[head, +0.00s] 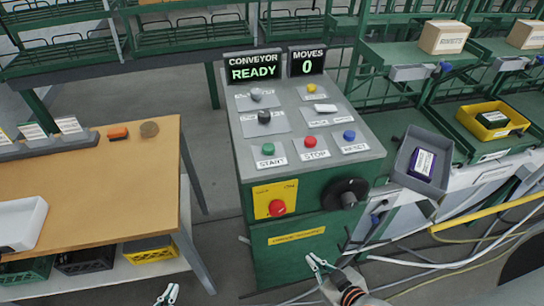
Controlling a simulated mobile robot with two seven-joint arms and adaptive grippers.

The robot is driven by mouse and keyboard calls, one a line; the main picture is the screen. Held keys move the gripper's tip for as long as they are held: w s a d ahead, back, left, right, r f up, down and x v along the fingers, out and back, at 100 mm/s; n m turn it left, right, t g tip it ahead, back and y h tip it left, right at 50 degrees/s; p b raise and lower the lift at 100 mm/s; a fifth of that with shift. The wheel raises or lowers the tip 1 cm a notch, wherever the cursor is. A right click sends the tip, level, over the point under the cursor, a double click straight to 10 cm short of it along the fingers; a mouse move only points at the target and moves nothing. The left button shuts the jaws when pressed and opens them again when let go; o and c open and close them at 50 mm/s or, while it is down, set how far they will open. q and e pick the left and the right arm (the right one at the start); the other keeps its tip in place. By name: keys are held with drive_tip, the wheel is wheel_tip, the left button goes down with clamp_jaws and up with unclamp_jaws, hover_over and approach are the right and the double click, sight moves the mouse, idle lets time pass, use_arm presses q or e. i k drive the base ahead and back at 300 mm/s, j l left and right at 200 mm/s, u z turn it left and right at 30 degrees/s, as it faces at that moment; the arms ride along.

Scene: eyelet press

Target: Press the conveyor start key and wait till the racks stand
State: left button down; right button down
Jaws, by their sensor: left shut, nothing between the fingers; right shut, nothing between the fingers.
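The conveyor console stands in the middle with a grey sloped top. Its green start key (267,149) sits at the front left above a START label. The conveyor display (253,68) reads READY and the moves display (307,62) reads 0. Green racks (180,38) stand at the back left, with further racks (400,52) on the right. My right gripper (315,262) is shut and empty in front of the console's lower front, below the keys. My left gripper (168,296) is shut and empty at the bottom edge, mostly out of view. Neither touches the start key.
Beside the start key are a red stop key (310,142) and a blue reset key (349,135). A red emergency button (278,207) and black rotary knob (349,196) are on the console's front. A wooden table (110,185) stands left; a grey bin (422,160) is right.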

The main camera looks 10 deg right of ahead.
sight(269, 148)
drive_tip(key=k, duration=0.45)
drive_tip(key=z, duration=1.65)
drive_tip(key=j, duration=0.25)
drive_tip(key=k+j, duration=0.15)
